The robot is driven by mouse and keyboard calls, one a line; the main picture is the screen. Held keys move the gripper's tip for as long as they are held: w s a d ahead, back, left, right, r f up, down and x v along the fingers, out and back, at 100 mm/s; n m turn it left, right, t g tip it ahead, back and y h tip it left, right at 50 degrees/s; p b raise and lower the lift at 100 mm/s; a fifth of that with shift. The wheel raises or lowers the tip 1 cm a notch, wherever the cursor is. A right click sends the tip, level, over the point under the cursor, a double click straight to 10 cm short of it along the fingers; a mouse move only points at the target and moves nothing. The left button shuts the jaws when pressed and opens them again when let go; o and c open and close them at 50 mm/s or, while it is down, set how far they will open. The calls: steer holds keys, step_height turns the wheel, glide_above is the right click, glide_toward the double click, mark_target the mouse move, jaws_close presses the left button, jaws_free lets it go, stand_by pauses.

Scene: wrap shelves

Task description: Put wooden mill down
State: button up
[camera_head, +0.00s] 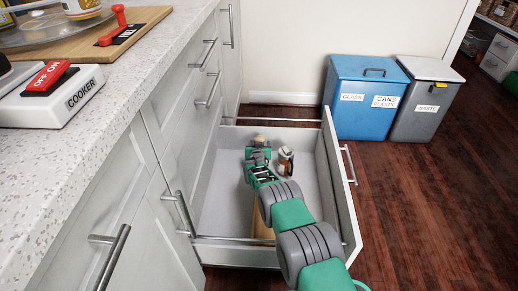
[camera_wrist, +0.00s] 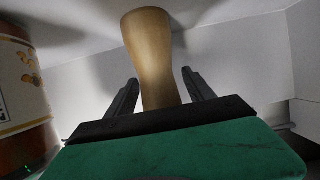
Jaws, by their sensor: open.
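The wooden mill (camera_wrist: 152,55) is a light brown, waisted shape that stands between the two fingers of my gripper (camera_wrist: 160,88) in the wrist view. In the head view only the top of the mill (camera_head: 260,139) shows, beyond my gripper (camera_head: 258,153), inside the open drawer (camera_head: 211,185). The fingers are spread, with a gap seen on each side of the mill. The mill looks upright. Its base is hidden behind my gripper, so I cannot see its contact with the drawer floor.
A labelled jar (camera_head: 285,161) stands in the drawer just right of my gripper; it also shows at the left of the wrist view (camera_wrist: 20,85). A wooden item (camera_head: 262,225) lies partly under my arm. The drawer front (camera_head: 341,184) and cabinets (camera_head: 150,200) flank the arm.

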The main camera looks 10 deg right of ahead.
steer(key=r+p+v, duration=0.1)
steer(key=p+v, duration=0.6)
steer(key=v, duration=0.5)
steer(key=s+d+r+g, duration=0.25)
steer(key=s+r, duration=0.35)
steer(key=r, duration=0.4)
steer(key=s+d+r+g, duration=0.25)
steer(key=s+r, duration=0.35)
steer(key=r, duration=0.4)
steer(key=s+r+n+g+y, duration=0.1)
steer(key=s+r+g, duration=0.2)
steer(key=s, duration=1.4)
steer(key=s+a+r+n+g+y, duration=0.1)
steer(key=s+r+g, duration=0.2)
steer(key=s, duration=1.4)
steer(key=shift+a+r+y, duration=0.25)
steer(key=shift+r+y, duration=0.05)
steer(key=shift+y, duration=0.1)
steer(key=shift+c, duration=0.3)
